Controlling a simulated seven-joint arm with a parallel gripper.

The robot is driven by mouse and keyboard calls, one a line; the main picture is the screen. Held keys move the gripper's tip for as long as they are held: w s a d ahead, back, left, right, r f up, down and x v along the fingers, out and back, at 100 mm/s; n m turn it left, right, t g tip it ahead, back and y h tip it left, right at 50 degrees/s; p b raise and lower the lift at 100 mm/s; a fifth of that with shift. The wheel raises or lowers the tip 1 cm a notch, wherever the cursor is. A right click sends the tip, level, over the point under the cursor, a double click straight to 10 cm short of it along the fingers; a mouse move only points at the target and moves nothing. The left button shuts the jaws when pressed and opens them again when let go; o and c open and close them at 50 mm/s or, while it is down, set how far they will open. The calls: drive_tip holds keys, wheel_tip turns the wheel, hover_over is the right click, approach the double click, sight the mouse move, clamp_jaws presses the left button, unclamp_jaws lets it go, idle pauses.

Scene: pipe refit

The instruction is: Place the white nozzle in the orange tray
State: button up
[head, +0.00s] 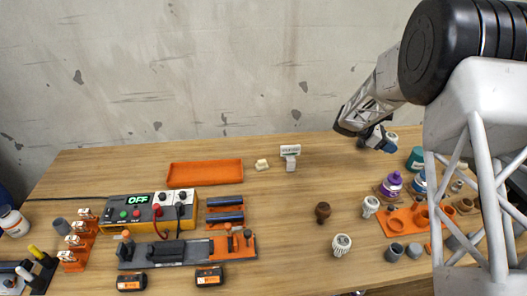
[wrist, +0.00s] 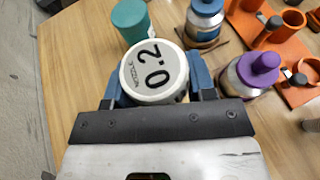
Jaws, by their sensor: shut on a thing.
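My gripper (head: 377,139) is at the right of the table in the head view, above the tabletop. In the wrist view my gripper (wrist: 154,88) has its two blue fingers on either side of a white nozzle (wrist: 153,70) and is shut on it. In the head view this white nozzle (head: 391,136) shows only in part behind the fingers. The orange tray (head: 205,173) lies empty at the back left of the table, far from my gripper.
Two other white-topped nozzles (head: 370,205) (head: 341,244) and a brown nozzle (head: 322,211) stand on the table. Bottles, including a purple-capped one (head: 391,184), and an orange holder (head: 400,222) are at the right. A label stand (head: 290,154) and a small cream block (head: 262,164) stand near the tray.

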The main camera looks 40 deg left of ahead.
sight(390, 135)
drive_tip(key=r, duration=0.5)
drive_tip(key=shift+s+a+r, duration=0.15)
drive_tip(key=shift+a+r, duration=0.2)
drive_tip(key=shift+a, duration=0.05)
drive_tip(key=s+a+n+t+y, duration=0.1)
drive_tip(key=s+a+n+t, duration=0.1)
drive_tip(key=s+a, duration=0.5)
drive_tip(key=s+a+n+t+y, duration=0.1)
drive_tip(key=s+a, duration=0.2)
drive_tip(key=a, duration=0.8)
drive_tip(key=s+a+n+t+y, duration=0.15)
drive_tip(key=s+a, duration=0.35)
drive_tip(key=a, duration=0.5)
drive_tip(key=s+a+n+t+y, duration=0.2)
drive_tip(key=s+a+n+y, duration=0.1)
drive_tip(key=s+a, duration=1)
drive_tip(key=s+a+n+t+y, duration=0.1)
drive_tip(key=s+a+n+y, duration=0.15)
drive_tip(key=s+a, duration=1)
wheel_tip(390, 135, down, 5)
drive_tip(key=s+d, duration=0.2)
drive_tip(key=s, duration=0.1)
drive_tip(key=shift+f, duration=0.1)
